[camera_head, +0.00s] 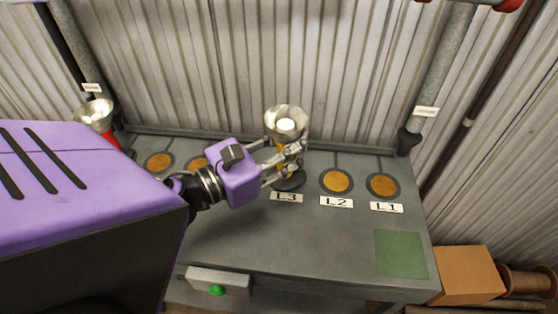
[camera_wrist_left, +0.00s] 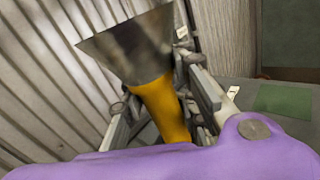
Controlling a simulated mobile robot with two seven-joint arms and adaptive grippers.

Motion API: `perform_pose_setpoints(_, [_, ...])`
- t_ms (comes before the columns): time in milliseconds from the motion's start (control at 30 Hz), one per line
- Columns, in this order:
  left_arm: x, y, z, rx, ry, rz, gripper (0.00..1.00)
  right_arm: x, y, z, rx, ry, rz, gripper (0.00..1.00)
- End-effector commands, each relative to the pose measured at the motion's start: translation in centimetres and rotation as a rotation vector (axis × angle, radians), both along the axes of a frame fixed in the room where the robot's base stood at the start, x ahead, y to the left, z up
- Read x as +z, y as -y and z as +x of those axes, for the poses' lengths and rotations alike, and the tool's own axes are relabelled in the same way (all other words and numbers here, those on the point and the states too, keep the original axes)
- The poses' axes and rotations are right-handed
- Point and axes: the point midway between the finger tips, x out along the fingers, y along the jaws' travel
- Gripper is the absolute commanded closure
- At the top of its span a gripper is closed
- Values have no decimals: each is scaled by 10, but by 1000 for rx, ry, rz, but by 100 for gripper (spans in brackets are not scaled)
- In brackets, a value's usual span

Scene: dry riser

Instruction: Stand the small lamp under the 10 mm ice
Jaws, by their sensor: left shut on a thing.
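A lamp with a wide metal reflector and a pale round centre (camera_head: 286,124) is upright between the fingers of my left gripper (camera_head: 287,160). The left wrist view shows its yellow body (camera_wrist_left: 164,108) between the fingers, under the flared metal head. The lamp is above the dark round spot (camera_head: 289,182) behind the L3 label (camera_head: 286,197); I cannot tell whether its foot touches it. A second lamp (camera_head: 96,116), red with a metal head, stands at the far left, partly behind my arm. I see no ice that I can make out. My right gripper is out of view.
The grey bench (camera_head: 300,236) has orange discs at L2 (camera_head: 337,181) and L1 (camera_head: 383,186), and more at the left. A green square (camera_head: 400,253) is at the right. Pipes with unreadable tags stand by the corrugated wall. A green button (camera_head: 217,290) is on the front.

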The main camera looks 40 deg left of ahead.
Motion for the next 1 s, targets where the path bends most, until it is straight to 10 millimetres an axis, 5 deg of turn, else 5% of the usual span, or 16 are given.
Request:
perform_pose_setpoints(33, [-14,-6,12,-1,-4,3,100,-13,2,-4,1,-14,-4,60])
perform_pose_setpoints(200, [-19,-26,47,0,9,-1,100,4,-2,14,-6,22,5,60])
perform_pose_setpoints(400, [-56,-40,71,0,6,-4,100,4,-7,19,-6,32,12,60])
perform_pose_setpoints(1000, [-110,-50,88,-3,5,-4,100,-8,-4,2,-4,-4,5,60])
